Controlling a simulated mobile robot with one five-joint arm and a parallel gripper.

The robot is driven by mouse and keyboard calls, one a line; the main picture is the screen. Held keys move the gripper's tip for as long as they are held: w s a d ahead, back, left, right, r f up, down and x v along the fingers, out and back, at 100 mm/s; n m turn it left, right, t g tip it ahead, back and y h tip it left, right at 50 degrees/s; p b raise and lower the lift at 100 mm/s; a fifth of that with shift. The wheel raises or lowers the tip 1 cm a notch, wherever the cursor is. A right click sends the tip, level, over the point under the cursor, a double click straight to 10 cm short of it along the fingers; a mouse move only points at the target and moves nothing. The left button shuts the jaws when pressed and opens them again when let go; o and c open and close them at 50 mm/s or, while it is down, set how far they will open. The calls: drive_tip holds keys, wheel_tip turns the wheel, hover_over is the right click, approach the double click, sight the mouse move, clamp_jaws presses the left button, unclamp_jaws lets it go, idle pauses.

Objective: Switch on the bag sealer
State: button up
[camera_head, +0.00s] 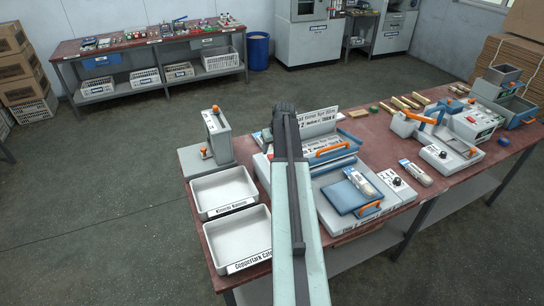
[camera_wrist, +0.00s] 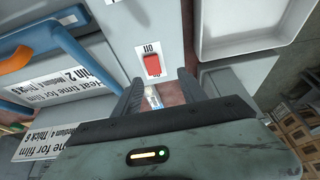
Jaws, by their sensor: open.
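In the head view my gripper (camera_head: 284,108) is over the table, and my arm hides the switch. A blue plate with an orange handle (camera_head: 330,150) and a heat-time sign (camera_head: 318,119) stand just right of my arm.
Two white trays (camera_head: 223,191) lie left of my arm. A grey upright device (camera_head: 216,135) stands behind them. A blue tray (camera_head: 351,196) and a knob box (camera_head: 398,183) sit to the right. Further right is a machine with an orange lever (camera_head: 431,116).

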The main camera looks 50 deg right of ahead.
sight(272, 155)
drive_tip(key=b+x, duration=0.2)
drive_tip(key=d+b+x, duration=0.1)
drive_tip(key=b+x, duration=0.4)
drive_tip(key=x, duration=0.1)
drive_tip(key=shift+s+d, duration=0.15)
drive_tip(key=shift+s, duration=0.15)
drive_tip(key=shift+r, duration=0.1)
